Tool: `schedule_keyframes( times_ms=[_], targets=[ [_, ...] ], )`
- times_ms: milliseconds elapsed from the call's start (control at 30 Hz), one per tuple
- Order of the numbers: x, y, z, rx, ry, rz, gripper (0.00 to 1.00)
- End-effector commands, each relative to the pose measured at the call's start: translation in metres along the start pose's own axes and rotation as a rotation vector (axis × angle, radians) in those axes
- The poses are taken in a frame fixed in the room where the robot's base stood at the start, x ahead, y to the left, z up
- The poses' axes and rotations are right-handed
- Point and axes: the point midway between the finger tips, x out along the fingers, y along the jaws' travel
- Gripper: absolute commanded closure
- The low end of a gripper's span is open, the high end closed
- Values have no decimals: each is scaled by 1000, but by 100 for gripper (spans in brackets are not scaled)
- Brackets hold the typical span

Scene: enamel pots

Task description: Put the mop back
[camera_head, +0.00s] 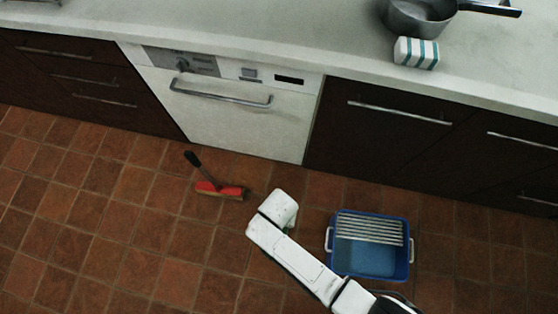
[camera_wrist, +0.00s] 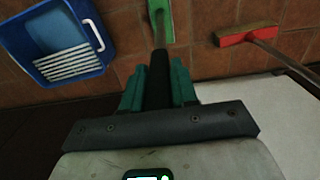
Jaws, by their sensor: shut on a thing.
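My gripper (camera_wrist: 159,82) has green fingers and is shut on the black handle of a green tool (camera_wrist: 160,20) in the wrist view. The handle runs away from the fingers and widens into a green part, cut off at the top edge. I cannot tell for sure that this is the mop. In the head view, my white arm hides the gripper and almost all of the tool. A blue bucket (camera_head: 364,260) with a grey slatted wringer stands on the floor right of my arm; it also shows in the wrist view (camera_wrist: 60,35).
A red brush (camera_head: 220,190) with a black handle lies on the tiles, left of my arm; it also shows in the wrist view (camera_wrist: 247,36). The white dishwasher (camera_head: 235,115) and dark cabinets (camera_head: 395,135) line the back. The tiled floor at left is clear.

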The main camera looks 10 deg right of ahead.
Motion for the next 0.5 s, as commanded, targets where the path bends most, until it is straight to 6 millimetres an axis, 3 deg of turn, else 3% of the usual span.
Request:
schedule_keyframes(
  times_ms=[333,367,500],
  targets=[
    [3,0,0,0,0,0,100],
    [3,0,0,0,-1,1,70],
    [2,1,0,0,-1,1,57]
  ],
)
